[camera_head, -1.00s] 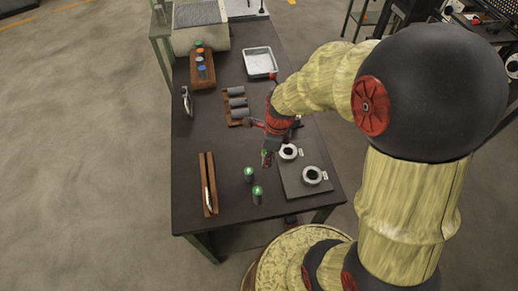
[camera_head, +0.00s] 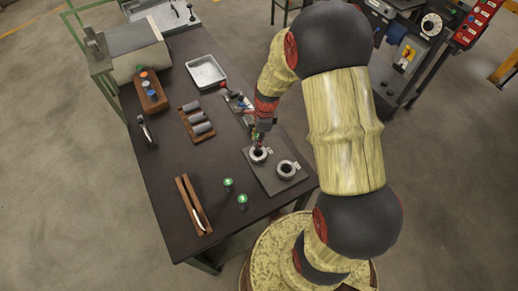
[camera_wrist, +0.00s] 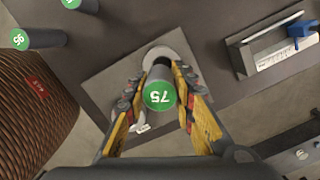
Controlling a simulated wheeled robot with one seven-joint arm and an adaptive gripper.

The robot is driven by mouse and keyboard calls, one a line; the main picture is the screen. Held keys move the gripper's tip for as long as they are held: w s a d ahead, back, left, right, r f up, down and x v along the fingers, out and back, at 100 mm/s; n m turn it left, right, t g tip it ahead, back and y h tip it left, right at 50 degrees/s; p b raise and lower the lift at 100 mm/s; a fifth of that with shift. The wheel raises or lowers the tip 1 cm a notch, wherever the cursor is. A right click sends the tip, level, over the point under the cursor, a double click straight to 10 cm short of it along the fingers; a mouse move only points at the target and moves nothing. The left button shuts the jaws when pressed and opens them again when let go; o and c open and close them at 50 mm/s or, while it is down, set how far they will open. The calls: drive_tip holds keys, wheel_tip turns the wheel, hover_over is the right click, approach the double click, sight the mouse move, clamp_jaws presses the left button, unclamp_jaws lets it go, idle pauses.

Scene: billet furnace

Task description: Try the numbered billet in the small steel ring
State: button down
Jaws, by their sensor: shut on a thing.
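My gripper (camera_wrist: 158,100) is shut on a billet (camera_wrist: 160,93) with a green top marked 75. In the head view my gripper (camera_head: 259,137) is directly over the farther of two steel rings (camera_head: 258,156) on a dark plate (camera_head: 262,178). The other ring (camera_head: 286,169) lies to its right, nearer. In the wrist view the billet overlaps a grey ring (camera_wrist: 172,51); I cannot tell whether its lower end is inside or above. Two more green-topped billets, one at left (camera_head: 228,184) and one nearer (camera_head: 242,202), stand upright left of the plate.
A wooden rack (camera_head: 197,122) holds several grey cylinders. A second wooden block (camera_head: 151,97) holds pieces with coloured tops. A metal tray (camera_head: 206,72) lies at the back. A slotted wooden holder (camera_head: 184,206) is at front left. The table between holder and rack is clear.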

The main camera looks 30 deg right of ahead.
drive_tip(key=shift+w+d+r, duration=0.1)
drive_tip(key=shift+w+r, duration=0.05)
drive_tip(key=shift+w, duration=0.15)
drive_tip(key=shift+n, duration=0.3)
drive_tip(key=shift+f+b, duration=2.2)
drive_tip(key=shift+f, duration=0.4)
drive_tip(key=shift+s+f+b, duration=0.1)
drive_tip(key=shift+f+b, duration=0.3)
drive_tip(key=shift+f, duration=0.65)
drive_tip(key=c, duration=1.4)
unclamp_jaws()
drive_tip(key=r, duration=0.4)
drive_tip(key=d+r, duration=0.1)
drive_tip(key=r, duration=0.7)
drive_tip(key=shift+s+d, duration=0.15)
drive_tip(key=shift+s, duration=0.15)
